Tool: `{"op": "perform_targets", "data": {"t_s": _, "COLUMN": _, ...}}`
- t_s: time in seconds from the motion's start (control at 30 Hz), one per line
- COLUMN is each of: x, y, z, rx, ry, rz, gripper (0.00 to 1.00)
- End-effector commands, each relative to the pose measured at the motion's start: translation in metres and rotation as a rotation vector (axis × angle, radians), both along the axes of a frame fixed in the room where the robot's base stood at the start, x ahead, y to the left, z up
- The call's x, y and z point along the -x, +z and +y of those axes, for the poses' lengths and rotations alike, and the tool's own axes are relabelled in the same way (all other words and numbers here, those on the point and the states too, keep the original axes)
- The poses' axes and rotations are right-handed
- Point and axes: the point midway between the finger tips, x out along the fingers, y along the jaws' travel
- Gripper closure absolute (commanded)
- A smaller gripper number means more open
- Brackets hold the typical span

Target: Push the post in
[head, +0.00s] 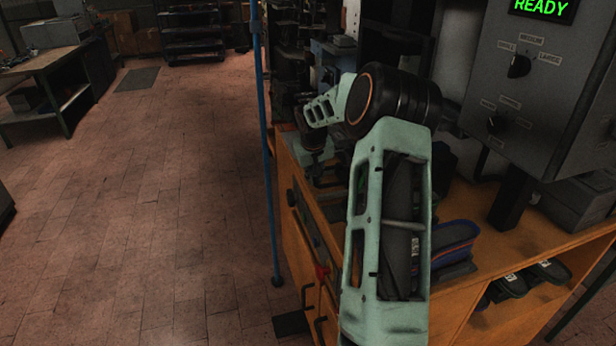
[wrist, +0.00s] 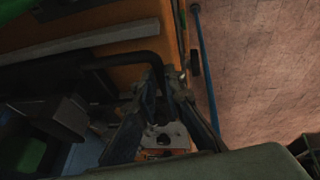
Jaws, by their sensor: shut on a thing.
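In the wrist view my gripper (wrist: 167,77) has its two dark fingers close together at the tips. They are shut at the end of a dark bent bar (wrist: 122,60), which runs in from the left and turns down toward the fingertips. Exactly where the fingers grip it is too dark to tell. In the head view my arm hides most of the work area, and the fingers cannot be made out. I cannot tell for sure which part is the post.
A grey control box (head: 545,75) with knobs and a green READY display stands right of my arm, above the wooden bench (head: 535,222). A blue-and-dark shoe (head: 452,243) is on the bench. A blue pole (head: 266,150) stands at its left. Tiled floor (head: 170,200) at the left is clear.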

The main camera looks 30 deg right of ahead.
Motion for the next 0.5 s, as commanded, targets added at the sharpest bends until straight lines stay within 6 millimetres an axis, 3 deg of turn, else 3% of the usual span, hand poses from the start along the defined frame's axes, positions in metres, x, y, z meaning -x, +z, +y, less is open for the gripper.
{"op": "perform_targets", "data": {"t_s": 0.03, "x": 0.006, "y": 0.004, "z": -0.019, "rx": 0.005, "ry": -0.01, "rz": 0.002, "gripper": 1.0}}
{"op": "perform_targets", "data": {"t_s": 0.2, "x": 0.013, "y": 0.003, "z": -0.05, "rx": 0.005, "ry": -0.008, "rz": 0.0, "gripper": 1.0}}
{"op": "perform_targets", "data": {"t_s": 0.5, "x": 0.016, "y": 0.002, "z": -0.06, "rx": 0.009, "ry": -0.006, "rz": -0.001, "gripper": 1.0}}
